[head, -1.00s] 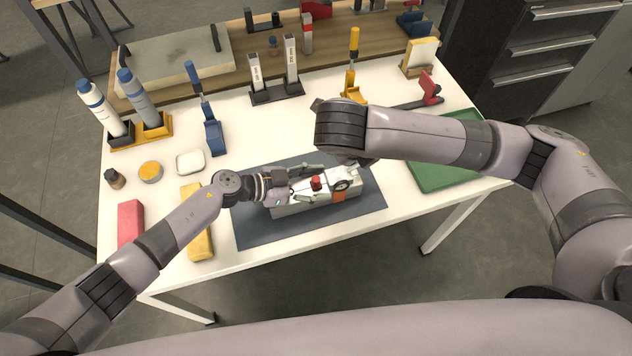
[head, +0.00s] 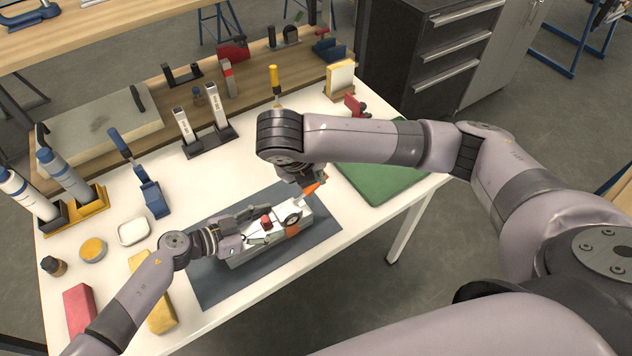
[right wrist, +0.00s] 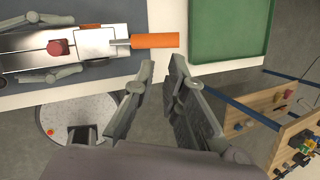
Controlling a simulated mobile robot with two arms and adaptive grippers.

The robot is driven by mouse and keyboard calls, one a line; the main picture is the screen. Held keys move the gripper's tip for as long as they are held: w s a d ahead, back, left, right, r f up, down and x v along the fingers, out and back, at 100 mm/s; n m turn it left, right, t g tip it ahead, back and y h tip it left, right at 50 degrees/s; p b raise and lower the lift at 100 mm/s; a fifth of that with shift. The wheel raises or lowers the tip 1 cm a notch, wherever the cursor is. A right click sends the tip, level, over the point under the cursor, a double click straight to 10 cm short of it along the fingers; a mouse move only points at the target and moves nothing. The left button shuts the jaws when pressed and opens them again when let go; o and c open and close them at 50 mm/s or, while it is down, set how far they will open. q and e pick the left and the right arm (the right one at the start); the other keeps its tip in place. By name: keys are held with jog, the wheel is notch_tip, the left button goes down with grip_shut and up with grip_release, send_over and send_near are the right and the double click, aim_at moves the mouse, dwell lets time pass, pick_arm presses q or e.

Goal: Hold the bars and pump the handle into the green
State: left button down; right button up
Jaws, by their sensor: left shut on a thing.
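The pump (head: 240,259), a long light-grey metal body with a red knob (head: 266,223) and a round dial (head: 292,218), lies on the dark mat. The dial's reading is too small to tell. An orange handle (head: 314,188) sticks out at its right end; it also shows in the right wrist view (right wrist: 155,40). My left gripper (head: 258,227) is shut on the pump, one finger along each long side; the bars themselves are hard to make out. My right gripper (right wrist: 163,65) is open and empty, its fingertips just below the handle's end in the right wrist view.
The dark mat (head: 215,285) lies on the white table. A green mat (head: 385,178) is to the right. Red (head: 80,308) and yellow (head: 160,318) blocks, a tin (head: 93,249) and bottles (head: 65,175) stand left. Clamps and tools line the back.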

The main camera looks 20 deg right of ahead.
aim_at(312, 187)
jog(key=d+m+g+y, duration=0.1)
jog(key=m, duration=0.2)
jog(key=w+m, duration=0.1)
jog(key=m, duration=0.2)
jog(key=w+d+m+g+y, duration=0.1)
jog(key=m, duration=0.2)
jog(key=shift+w+d+g+y, duration=0.1)
jog(key=shift+d+g+y, duration=0.2)
jog(key=shift+d, duration=0.05)
grip_shut()
jog(key=m, duration=0.1)
jog(key=m+y, duration=0.1)
jog(key=w+m, duration=0.1)
jog(key=m, duration=0.1)
jog(key=shift+d+r+g, duration=0.3)
jog(key=shift+d+r, duration=0.05)
jog(key=shift+w+d+r+m+y, duration=0.1)
jog(key=shift+w+r+m+y, duration=0.1)
jog(key=shift+m+y, duration=0.3)
jog(key=shift+w+d+r+m+y, duration=0.1)
jog(key=shift+w+r+m+y, duration=0.1)
jog(key=shift+m, duration=0.5)
jog(key=shift+s+f, duration=0.1)
jog(key=shift+f, duration=0.05)
jog(key=shift+s+a+f, duration=0.1)
jog(key=shift+a+f, duration=0.1)
jog(key=shift+f, duration=1.55)
jog(key=shift+a+f, duration=0.15)
jog(key=shift+f, duration=1.55)
